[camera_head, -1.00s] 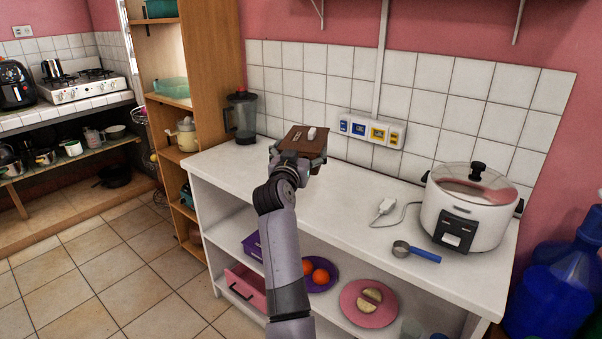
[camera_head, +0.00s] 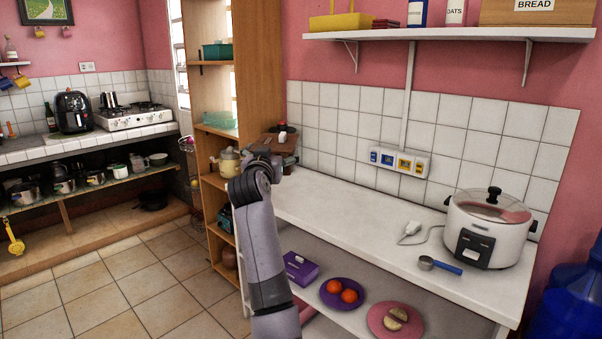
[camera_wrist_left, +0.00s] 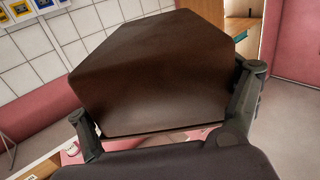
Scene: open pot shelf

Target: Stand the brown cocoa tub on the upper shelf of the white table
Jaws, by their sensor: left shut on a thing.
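The brown cocoa tub (camera_head: 281,140) is held up in my left gripper (camera_head: 272,158), above the far left end of the white table. In the left wrist view the tub (camera_wrist_left: 155,70) fills the middle, dark brown and angular, and the gripper fingers (camera_wrist_left: 165,100) close on both its sides. The white table's top (camera_head: 345,207) is below and to the right of the tub. A lower board (camera_head: 350,316) under the top holds items. My right gripper is not in view.
A white rice cooker (camera_head: 489,228), a blue-handled measuring cup (camera_head: 440,266) and a white plug (camera_head: 411,229) occupy the right of the tabletop. Its left and middle are clear. A white wall shelf (camera_head: 450,35) hangs above. A wooden shelf unit (camera_head: 257,60) stands at left.

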